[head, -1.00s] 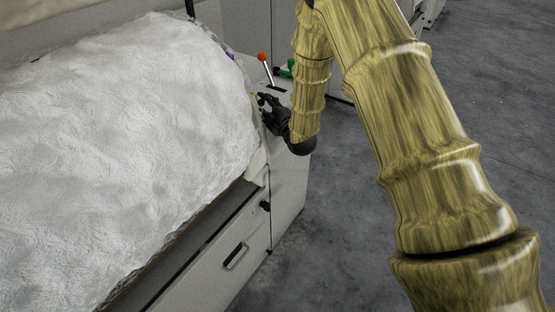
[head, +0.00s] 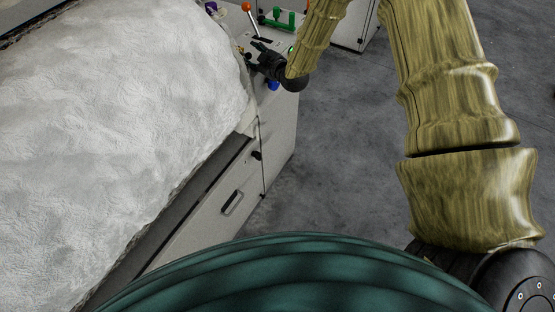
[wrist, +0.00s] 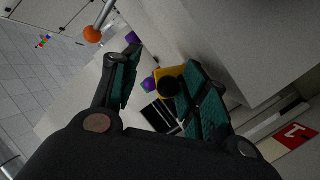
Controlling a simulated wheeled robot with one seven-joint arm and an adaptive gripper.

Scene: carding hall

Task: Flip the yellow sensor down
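The yellow sensor (wrist: 165,74) shows in the wrist view as a yellow block with a round black part on its front. It lies between my gripper's fingers, close to the right finger's pad, which covers part of it; I cannot tell whether they touch. My gripper (wrist: 160,60) is open, its two teal-padded fingers spread apart. In the head view my gripper (head: 254,54) is over the control panel at the end of the machine, and I cannot make out the sensor clearly there.
An orange-knobbed lever (head: 246,7) stands beside my gripper; its orange ball shows in the wrist view (wrist: 92,34). Purple parts (wrist: 148,85), a green part (head: 278,18) and a blue part (head: 273,85) are nearby. White fibre (head: 110,110) lies left.

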